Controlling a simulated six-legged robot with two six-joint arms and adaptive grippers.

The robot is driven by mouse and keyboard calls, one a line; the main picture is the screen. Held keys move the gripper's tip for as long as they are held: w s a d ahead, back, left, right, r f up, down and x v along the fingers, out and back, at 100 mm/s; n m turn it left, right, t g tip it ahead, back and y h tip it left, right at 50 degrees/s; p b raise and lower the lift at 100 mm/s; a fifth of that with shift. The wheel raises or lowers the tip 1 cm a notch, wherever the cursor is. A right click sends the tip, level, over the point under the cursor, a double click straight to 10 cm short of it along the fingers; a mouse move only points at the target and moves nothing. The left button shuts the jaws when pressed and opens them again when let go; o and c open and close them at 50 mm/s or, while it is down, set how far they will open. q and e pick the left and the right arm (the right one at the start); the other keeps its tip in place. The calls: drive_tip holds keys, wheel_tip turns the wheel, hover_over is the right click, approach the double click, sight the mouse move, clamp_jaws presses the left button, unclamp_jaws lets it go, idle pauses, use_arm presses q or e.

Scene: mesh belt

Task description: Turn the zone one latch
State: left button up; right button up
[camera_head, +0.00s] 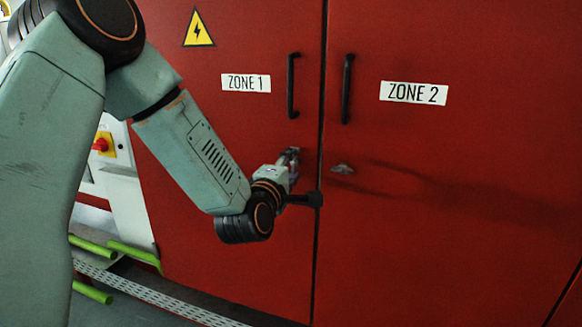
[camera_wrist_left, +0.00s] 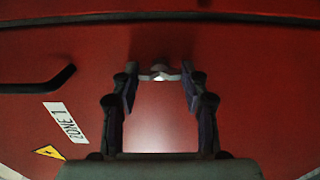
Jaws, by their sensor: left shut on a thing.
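The zone one latch (camera_wrist_left: 158,71) is a small grey metal turn-piece on the red door, seen at top centre in the left wrist view. My left gripper (camera_wrist_left: 159,82) is shut on the latch, with one finger on each side of it. In the head view my left gripper (camera_head: 291,158) is at the right edge of the zone one door (camera_head: 235,130), and it mostly hides the latch. The ZONE 1 label (camera_head: 246,83) is above and left of the gripper. My right gripper is not in view.
A black zone one handle (camera_head: 292,85) stands out above my gripper. To the right are the zone two door (camera_head: 450,40), its handle (camera_head: 347,88) and its latch (camera_head: 342,169). A red knob (camera_head: 100,145) and green bars (camera_head: 135,253) are at the left.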

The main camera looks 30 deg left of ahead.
use_arm(q)
drive_tip(key=o, duration=1.2)
drive_tip(key=shift+c, duration=0.2)
drive_tip(key=shift+s, duration=0.15)
drive_tip(key=v, duration=0.7)
drive_tip(key=shift+s, duration=0.15)
